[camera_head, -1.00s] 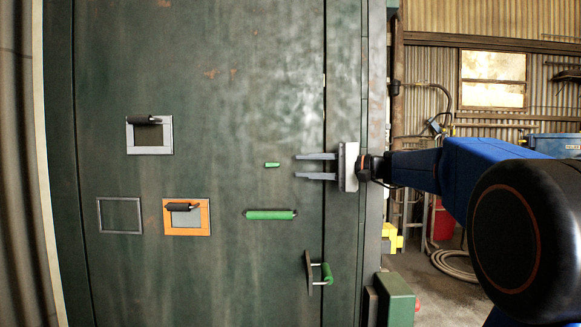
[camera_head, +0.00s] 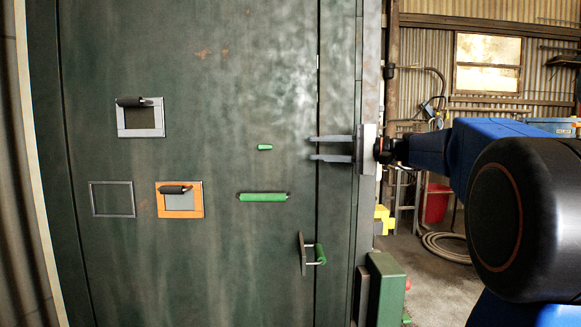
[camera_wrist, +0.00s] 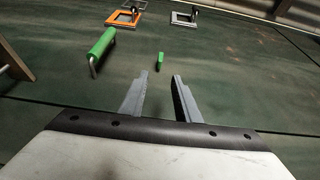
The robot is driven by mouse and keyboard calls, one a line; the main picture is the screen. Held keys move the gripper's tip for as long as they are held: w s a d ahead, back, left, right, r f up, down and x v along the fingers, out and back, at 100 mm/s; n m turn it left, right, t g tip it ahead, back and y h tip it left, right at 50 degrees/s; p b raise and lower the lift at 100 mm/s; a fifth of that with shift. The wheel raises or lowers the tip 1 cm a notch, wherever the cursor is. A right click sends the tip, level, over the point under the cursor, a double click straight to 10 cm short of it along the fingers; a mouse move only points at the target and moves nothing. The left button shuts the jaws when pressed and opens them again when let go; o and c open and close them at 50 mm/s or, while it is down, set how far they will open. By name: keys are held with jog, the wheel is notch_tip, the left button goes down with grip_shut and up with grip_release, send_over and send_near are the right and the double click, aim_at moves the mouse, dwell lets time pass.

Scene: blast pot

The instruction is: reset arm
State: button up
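My gripper (camera_head: 332,147) is open and empty, its two grey fingers apart and pointing left in front of the right part of a dark green panel (camera_head: 230,90). In the wrist view the gripper (camera_wrist: 160,82) also has nothing between its fingers. A small green knob (camera_head: 265,147) is left of the fingertips and apart from them; it also shows in the wrist view (camera_wrist: 160,61). A long green handle (camera_head: 263,197) is below the knob, and it is at the upper left in the wrist view (camera_wrist: 102,50).
A green-gripped lever (camera_head: 320,254) sits low on the panel. A grey frame with a black handle (camera_head: 140,117), an orange frame (camera_head: 180,200) and an empty grey frame (camera_head: 112,199) are at left. A green box (camera_head: 384,290) stands at lower right, a red bucket (camera_head: 437,203) behind.

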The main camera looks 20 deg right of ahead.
jog(key=s+a+f+n+g+h, duration=0.1)
jog(key=s+a+f+g+h, duration=0.2)
jog(key=s+a+f, duration=0.55)
jog(key=s+a+f+n+g+h, duration=0.15)
jog(key=s+a+f, duration=0.35)
jog(key=f, duration=0.6)
jog(key=s+d+f+n+g+h, duration=0.1)
jog(key=s+d+f+n+h, duration=0.1)
jog(key=s+f, duration=0.8)
jog(key=s+d+f+n+g+h, duration=0.1)
jog(key=s+d+f+n+h, duration=0.2)
jog(key=s+f+h, duration=0.4)
jog(key=s+d+f, duration=0.1)
jog(key=s+f, duration=0.2)
jog(key=f, duration=0.1)
jog(key=shift+s+d+f, duration=0.15)
jog(key=shift+d+f, duration=0.15)
jog(key=shift+d, duration=0.1)
